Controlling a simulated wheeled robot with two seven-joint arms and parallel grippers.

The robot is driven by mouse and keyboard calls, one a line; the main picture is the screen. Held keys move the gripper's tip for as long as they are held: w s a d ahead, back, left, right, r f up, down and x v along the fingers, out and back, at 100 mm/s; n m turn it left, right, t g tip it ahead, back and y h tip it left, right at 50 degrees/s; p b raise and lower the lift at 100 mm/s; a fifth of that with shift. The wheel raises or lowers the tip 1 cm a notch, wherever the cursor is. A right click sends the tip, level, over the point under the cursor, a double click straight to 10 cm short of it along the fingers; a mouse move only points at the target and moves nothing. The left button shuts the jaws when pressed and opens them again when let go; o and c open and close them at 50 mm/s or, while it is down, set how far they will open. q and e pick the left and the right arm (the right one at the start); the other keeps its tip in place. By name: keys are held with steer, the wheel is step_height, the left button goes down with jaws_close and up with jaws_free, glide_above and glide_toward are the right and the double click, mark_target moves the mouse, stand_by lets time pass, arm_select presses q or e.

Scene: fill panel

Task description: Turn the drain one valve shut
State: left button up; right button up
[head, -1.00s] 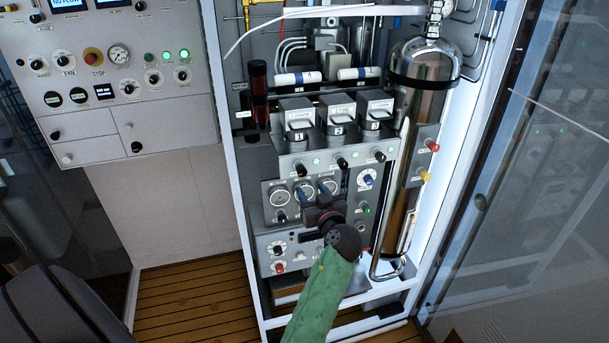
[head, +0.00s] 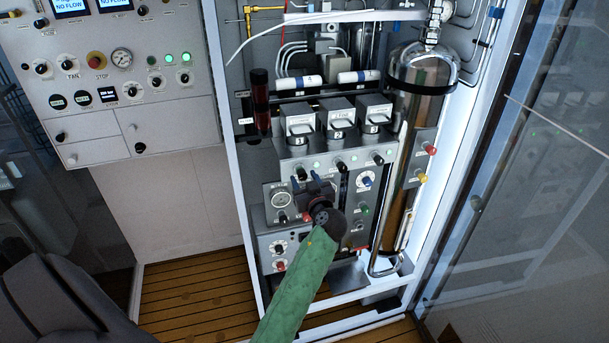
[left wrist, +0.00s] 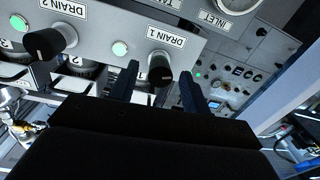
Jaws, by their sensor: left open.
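The drain one valve is a black knob (head: 301,173) at the left of a row of similar knobs below the numbered canisters. In the left wrist view the black knob (left wrist: 159,66) sits beside the label "DRAIN 1" and a lit green lamp. My left gripper (head: 306,183) is open, with its fingertips just below the knob in the head view. In the left wrist view the two dark fingers of my left gripper (left wrist: 161,86) stand on either side of the knob, with gaps showing. My gripper and forearm hide part of the panel below. My right gripper is not in view.
The drain two knob (left wrist: 44,43) is close by in the left wrist view. A steel cylinder (head: 420,75) stands to the right. A glass door (head: 540,180) borders the cabinet on the right.

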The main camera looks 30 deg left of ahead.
arm_select(q)
steer(key=shift+w+a, duration=0.1)
steer(key=shift+a, duration=0.05)
steer(key=c, duration=1)
